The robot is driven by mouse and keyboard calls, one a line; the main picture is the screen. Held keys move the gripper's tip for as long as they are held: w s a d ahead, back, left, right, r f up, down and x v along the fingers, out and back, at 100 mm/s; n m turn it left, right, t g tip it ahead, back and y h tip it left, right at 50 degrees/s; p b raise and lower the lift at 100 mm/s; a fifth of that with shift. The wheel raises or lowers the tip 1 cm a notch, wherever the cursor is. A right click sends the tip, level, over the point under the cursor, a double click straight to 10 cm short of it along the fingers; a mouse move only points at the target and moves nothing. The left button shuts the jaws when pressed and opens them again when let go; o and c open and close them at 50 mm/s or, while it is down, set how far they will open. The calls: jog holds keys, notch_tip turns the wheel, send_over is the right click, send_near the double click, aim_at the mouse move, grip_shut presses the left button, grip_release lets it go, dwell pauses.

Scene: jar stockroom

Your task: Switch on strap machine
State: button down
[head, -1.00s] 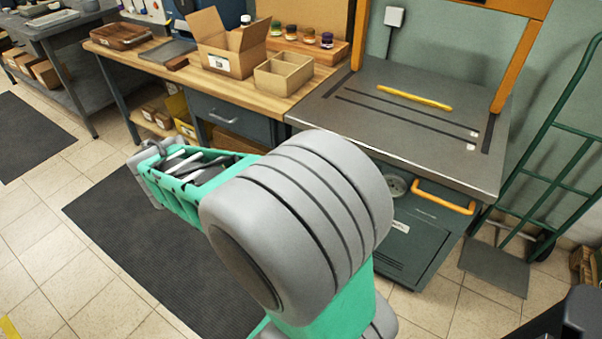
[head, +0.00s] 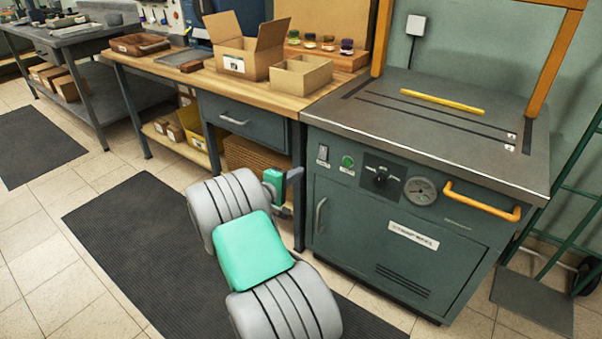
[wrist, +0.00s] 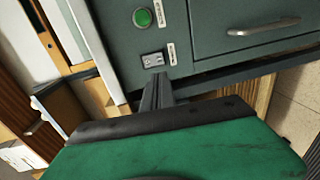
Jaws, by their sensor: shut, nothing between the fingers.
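The strap machine (head: 350,240) is a dark green cabinet with a steel top and an orange arch, at the right of the head view. Its front panel has a small light-grey switch (head: 322,153) at the left, which also shows in the wrist view (wrist: 153,59). A round green button (head: 347,161) sits beside it, also in the wrist view (wrist: 143,18). My gripper (head: 299,174) is shut and empty, just left of the panel. In the wrist view its fingers (wrist: 157,90) point at the switch, with the tips close to it. Contact cannot be told.
A grey door handle (head: 320,215) is below the switch. A wooden bench (head: 240,92) with boxes adjoins at left. A green hand truck (head: 566,220) stands right.

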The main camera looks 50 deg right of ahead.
jog(key=d+b, duration=0.1)
jog(key=d, duration=0.2)
jog(key=d+f, duration=0.1)
jog(key=d, duration=0.3)
jog(key=d+b, duration=0.1)
jog(key=d, duration=0.2)
jog(key=shift+w+d+f+b, duration=0.2)
jog(key=shift+w+f+b, duration=0.1)
jog(key=shift+w+f, duration=0.1)
jog(key=shift+w+d+r, duration=0.1)
jog(key=shift+d, duration=0.45)
jog(key=shift+d+f+b, duration=0.15)
jog(key=shift+f+b, duration=0.3)
jog(key=shift+b, duration=0.4)
jog(key=shift+r+p, duration=0.3)
jog(key=shift+r, duration=0.1)
jog(key=p, duration=0.2)
send_near(322, 157)
jog(key=a+f, duration=0.3)
jog(key=a, duration=0.4)
jog(key=shift+s+d, duration=0.15)
jog(key=shift+s, duration=0.2)
